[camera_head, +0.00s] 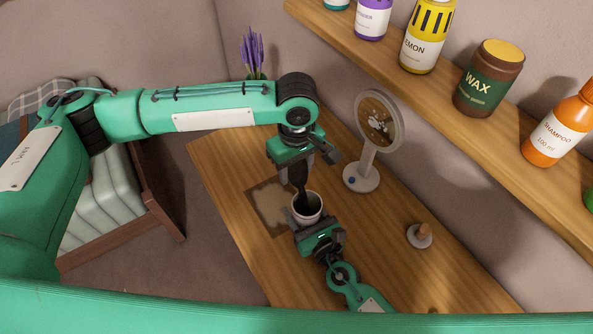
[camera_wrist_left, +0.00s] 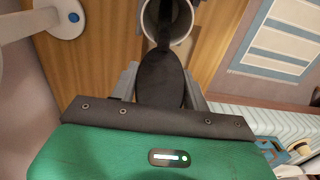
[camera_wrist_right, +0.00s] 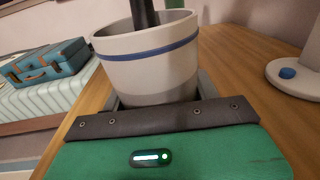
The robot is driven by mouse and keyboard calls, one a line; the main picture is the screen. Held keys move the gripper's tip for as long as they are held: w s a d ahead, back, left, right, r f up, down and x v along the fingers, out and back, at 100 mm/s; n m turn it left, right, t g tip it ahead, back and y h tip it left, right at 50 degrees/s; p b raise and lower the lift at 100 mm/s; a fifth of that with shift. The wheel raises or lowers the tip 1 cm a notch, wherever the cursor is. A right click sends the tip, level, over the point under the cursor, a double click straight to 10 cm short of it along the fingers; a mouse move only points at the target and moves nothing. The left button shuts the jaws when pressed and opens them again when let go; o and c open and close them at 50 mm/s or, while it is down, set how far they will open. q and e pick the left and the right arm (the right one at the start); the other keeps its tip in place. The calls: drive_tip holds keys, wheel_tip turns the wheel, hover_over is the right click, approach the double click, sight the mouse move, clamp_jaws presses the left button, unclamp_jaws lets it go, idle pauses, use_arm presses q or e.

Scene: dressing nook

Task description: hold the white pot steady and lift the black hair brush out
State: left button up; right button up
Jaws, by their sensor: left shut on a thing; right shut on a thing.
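The white pot (camera_head: 318,212) stands on the wooden table. In the right wrist view the pot (camera_wrist_right: 150,72) looks upright and has a blue band below its rim. The black hair brush (camera_head: 302,196) stands in the pot, its lower end hidden inside; its dark shaft (camera_wrist_right: 143,16) rises from the opening. My left gripper (camera_head: 301,168) is above the pot, shut on the upper part of the brush. In the left wrist view the broad black brush (camera_wrist_left: 160,78) lies between the fingers. My right gripper (camera_head: 308,229) is shut on the pot from the near side.
A round mirror (camera_head: 379,119) on a white stand is right of the pot. A small wood-topped item (camera_head: 419,235) stands farther right. A wall shelf (camera_head: 400,72) holds several bottles and a wax jar (camera_head: 487,80). A lavender plant (camera_head: 252,52) is behind my left arm.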

use_arm(q)
wheel_tip(320, 180, up, 9)
drive_tip(key=shift+f, duration=0.15)
use_arm(e)
drive_tip(key=o, duration=1.2)
drive_tip(key=shift+c, duration=0.2)
drive_tip(key=shift+s, duration=0.1)
drive_tip(key=v, duration=1.2)
